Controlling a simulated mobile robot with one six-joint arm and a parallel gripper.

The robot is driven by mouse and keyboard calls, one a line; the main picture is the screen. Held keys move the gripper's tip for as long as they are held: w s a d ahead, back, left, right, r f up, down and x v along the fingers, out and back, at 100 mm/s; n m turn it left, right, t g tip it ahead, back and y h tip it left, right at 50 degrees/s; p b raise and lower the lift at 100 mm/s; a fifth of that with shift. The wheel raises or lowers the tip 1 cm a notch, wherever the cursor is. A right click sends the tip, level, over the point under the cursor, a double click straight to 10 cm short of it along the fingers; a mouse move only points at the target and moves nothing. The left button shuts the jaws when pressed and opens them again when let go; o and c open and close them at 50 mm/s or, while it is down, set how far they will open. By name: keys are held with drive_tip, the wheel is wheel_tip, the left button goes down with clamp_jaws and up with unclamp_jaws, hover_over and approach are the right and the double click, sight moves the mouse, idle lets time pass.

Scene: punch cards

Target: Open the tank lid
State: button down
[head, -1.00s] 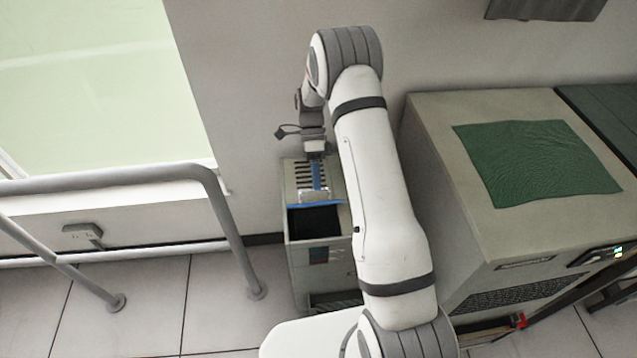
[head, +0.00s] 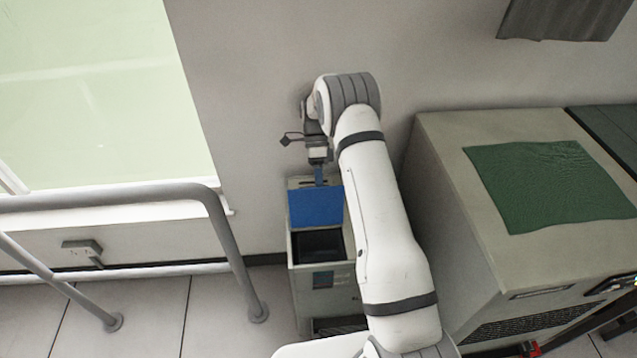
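The tank looks like a narrow grey box (head: 305,292) standing against the wall. A flat blue panel (head: 316,208), which looks like its lid, shows its broad face over the back part of the top. In front of the panel is a dark rectangular opening (head: 319,243). My gripper (head: 318,168) points down just behind the panel's back edge, above the rear of the box. A narrow blue strip shows below it. The fingertips are too small to tell whether they touch the panel or hold anything.
A large beige cabinet (head: 480,190) with a green cloth (head: 550,185) stands close on the right. My arm hides the box's right side.

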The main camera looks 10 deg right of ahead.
drive_tip(key=shift+a+f, duration=0.2)
drive_tip(key=shift+f, duration=0.2)
drive_tip(key=shift+s, duration=0.1)
drive_tip(key=c, duration=1.8)
unclamp_jaws()
drive_tip(key=shift+a, duration=0.1)
drive_tip(key=shift+o, duration=1.4)
drive_tip(key=shift+r, duration=0.15)
drive_tip(key=shift+w+r, duration=0.15)
drive_tip(key=shift+w, duration=0.05)
wheel_tip(320, 180, up, 10)
